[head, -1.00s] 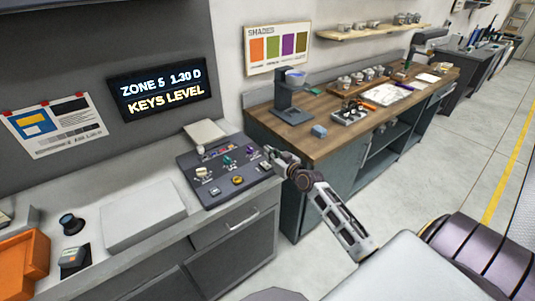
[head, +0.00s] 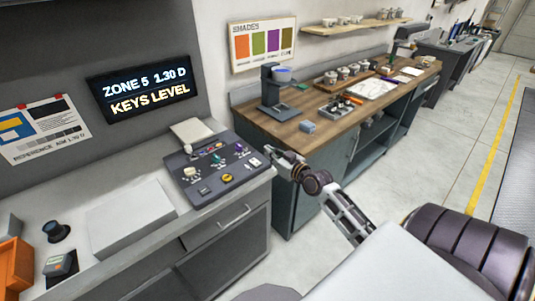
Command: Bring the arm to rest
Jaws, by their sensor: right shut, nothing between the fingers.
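My right arm comes in from the lower right. Its gripper (head: 278,155) is shut and empty, just off the right edge of the dark control panel (head: 214,171). The panel lies on the grey counter and carries several small coloured keys and knobs, among them a yellow one (head: 227,178). I cannot tell whether the gripper touches the panel's edge. My left gripper is not in view.
A lit display (head: 140,88) reads "ZONE 5 1.30 D KEYS LEVEL". A wooden-topped bench (head: 330,117) with a dark stand (head: 276,98) and several cups stands behind the arm. An orange bin (head: 12,268) sits at lower left. Open floor (head: 430,150) lies to the right.

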